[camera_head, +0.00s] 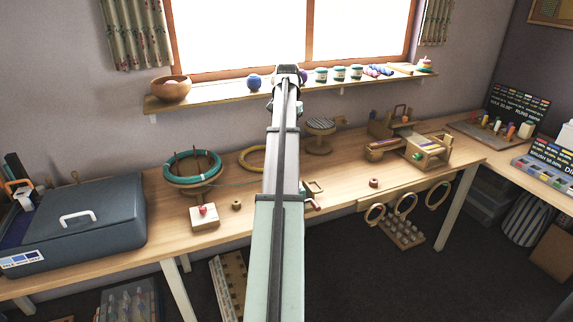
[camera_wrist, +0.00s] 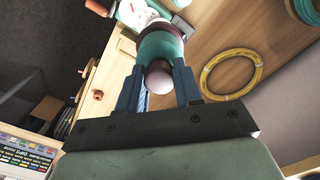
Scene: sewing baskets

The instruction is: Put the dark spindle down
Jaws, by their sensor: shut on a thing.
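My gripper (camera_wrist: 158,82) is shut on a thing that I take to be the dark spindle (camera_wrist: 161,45). In the wrist view it has a teal wound body, a dark brown rim and a pale, rounded, pinkish end between the fingers. Its far end is hard to make out. In the head view my gripper (camera_head: 287,75) is in front of the window sill, high above the table; my arm hides much of the held thing there.
The table (camera_head: 335,180) has bare wood right of my arm. A teal-ringed stand (camera_head: 192,178), a small block with a red knob (camera_head: 204,215), a yellow hoop (camera_head: 250,160) and a blue-grey case (camera_head: 70,225) are at left. The sill (camera_head: 215,98) holds a bowl (camera_head: 171,88) and several jars.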

